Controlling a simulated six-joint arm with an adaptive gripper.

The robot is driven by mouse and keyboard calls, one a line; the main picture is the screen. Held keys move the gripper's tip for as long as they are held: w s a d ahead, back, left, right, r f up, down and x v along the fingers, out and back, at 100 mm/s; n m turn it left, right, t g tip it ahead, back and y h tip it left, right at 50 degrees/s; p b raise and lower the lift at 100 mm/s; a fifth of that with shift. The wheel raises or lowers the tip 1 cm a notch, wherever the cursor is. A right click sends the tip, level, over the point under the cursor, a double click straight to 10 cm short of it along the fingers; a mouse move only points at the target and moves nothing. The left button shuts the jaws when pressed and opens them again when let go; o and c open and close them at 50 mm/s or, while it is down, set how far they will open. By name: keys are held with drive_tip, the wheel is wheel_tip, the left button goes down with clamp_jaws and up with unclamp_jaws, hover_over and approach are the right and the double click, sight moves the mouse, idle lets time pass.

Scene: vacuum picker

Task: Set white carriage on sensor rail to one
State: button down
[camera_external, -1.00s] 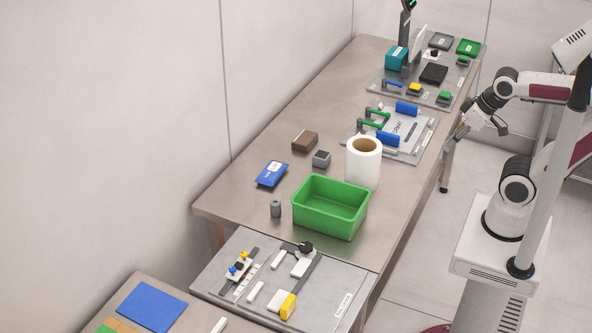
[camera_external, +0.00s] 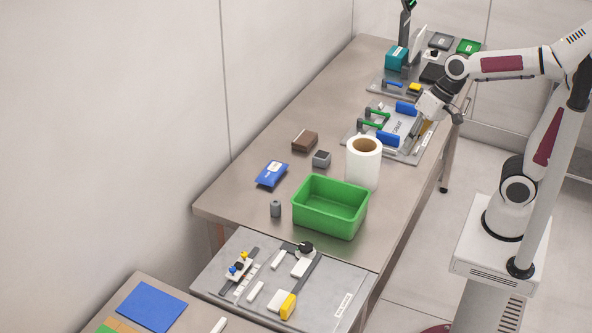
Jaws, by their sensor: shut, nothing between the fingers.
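My gripper (camera_external: 407,149) is shut and empty. It points down over the right side of the grey format board (camera_external: 427,148), and its tips are small, so I cannot tell whether they touch anything there. This board carries blue blocks (camera_external: 387,139) and green handles (camera_external: 370,125); my gripper and wrist hide part of its right side. On the near grey panel (camera_external: 335,285), a white carriage-like piece (camera_external: 239,268) with blue and yellow knobs sits on a dark rail, beside a row of white marks. I cannot read which rail is the sensor rail.
A white roll (camera_external: 364,170) stands between the format board and a green bin (camera_external: 330,211). A brown block (camera_external: 305,141), a small grey block (camera_external: 321,158), a blue item (camera_external: 271,174) and a grey cylinder (camera_external: 275,209) lie to the left.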

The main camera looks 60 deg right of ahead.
drive_tip(key=w+a+f+m+g+y, duration=0.1)
drive_tip(key=w+a+f+m+y, duration=0.2)
drive_tip(key=w+a, duration=0.55)
drive_tip(key=w+a+f+m+y, duration=0.2)
drive_tip(key=w+a+m, duration=0.3)
drive_tip(key=w+a, duration=0.4)
drive_tip(key=m+y, duration=0.3)
drive_tip(key=m, duration=0.6)
approach(242, 266)
wheel_tip(242, 266, up, 3)
drive_tip(key=shift+f, duration=0.1)
drive_tip(key=shift+a+f, duration=0.1)
drive_tip(key=shift+a, duration=0.05)
drive_tip(key=shift+x, duration=4.8)
drive_tip(key=shift+a, duration=0.1)
